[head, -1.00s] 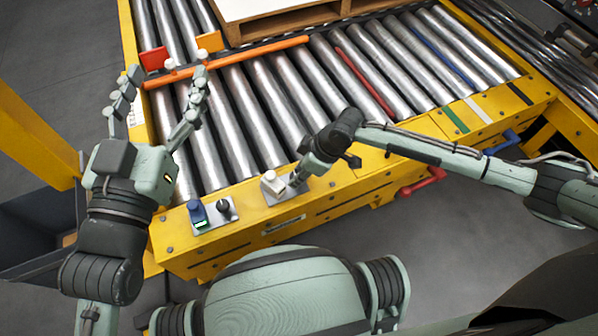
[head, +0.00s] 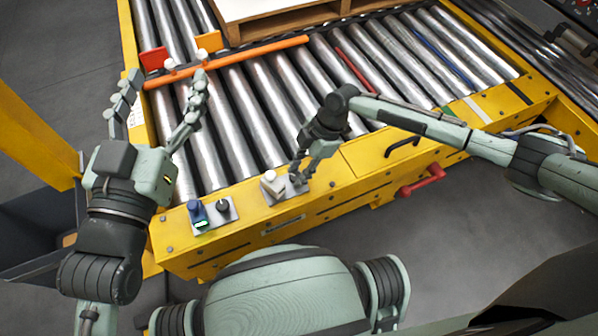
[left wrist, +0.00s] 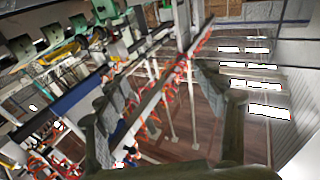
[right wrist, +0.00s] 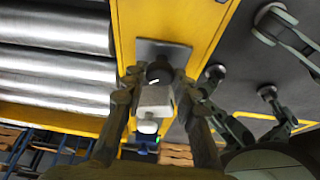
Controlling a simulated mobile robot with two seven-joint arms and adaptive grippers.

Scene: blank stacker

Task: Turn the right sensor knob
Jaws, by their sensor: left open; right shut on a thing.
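The right sensor (head: 270,180) is a white unit on a grey plate on the yellow conveyor side rail. Its black knob (right wrist: 158,71) shows between my right gripper's fingers in the right wrist view, beside the white block (right wrist: 155,100). In the head view my right gripper (head: 299,174) comes down on the plate and mostly hides this knob. It is shut on the knob; the exact finger contact is hard to see. My left gripper (head: 162,98) is open and empty, raised above the rollers at the left.
The left sensor (head: 197,212), blue with a green light, stands beside its own black knob (head: 223,205). An orange bar (head: 235,60) crosses the rollers. A wooden pallet (head: 290,20) lies at the back. Red (head: 424,180) and black handles (head: 402,146) stick out on the right.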

